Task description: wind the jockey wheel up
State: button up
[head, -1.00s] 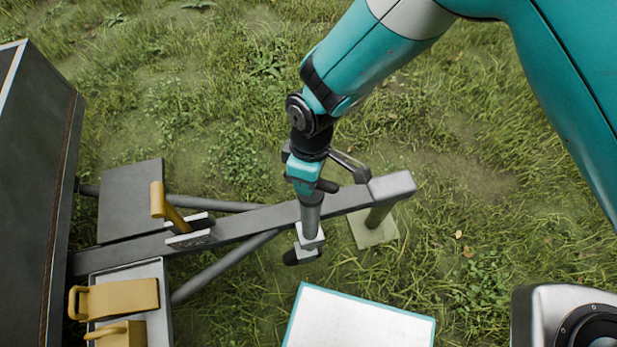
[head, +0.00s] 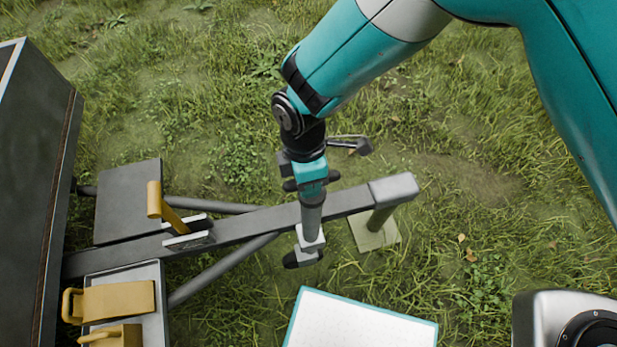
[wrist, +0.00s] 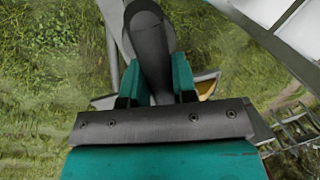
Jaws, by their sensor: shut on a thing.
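The jockey wheel's grey tube (head: 312,218) stands beside the trailer's drawbar (head: 255,224), with a pale clamp block (head: 311,240) and a dark wheel (head: 301,259) low down. My gripper (head: 311,182) is over the top of the tube. In the wrist view, a dark grey handle-like part (wrist: 150,40) passes between the two teal fingers, and my gripper (wrist: 156,80) is shut on it. I take this part to be the crank handle. My gripper hides most of the tube's top in the head view.
A dark trailer body (head: 35,180) stands at the left. A yellow lever (head: 155,200) rises from the drawbar. Yellow wheel chocks (head: 118,300) lie in a tray at lower left. A post (head: 378,218) stands on a pale pad (head: 376,238) under the drawbar's end. Open grass lies behind and right.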

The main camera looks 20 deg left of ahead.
jog(key=shift+w+d, duration=0.1)
jog(key=shift+w, duration=0.05)
jog(key=o, duration=0.9)
jog(key=shift+r, duration=0.1)
notch_tip(320, 180, up, 17)
jog(key=w+a+b, duration=0.2)
jog(key=w, duration=0.1)
jog(key=shift+d, duration=0.1)
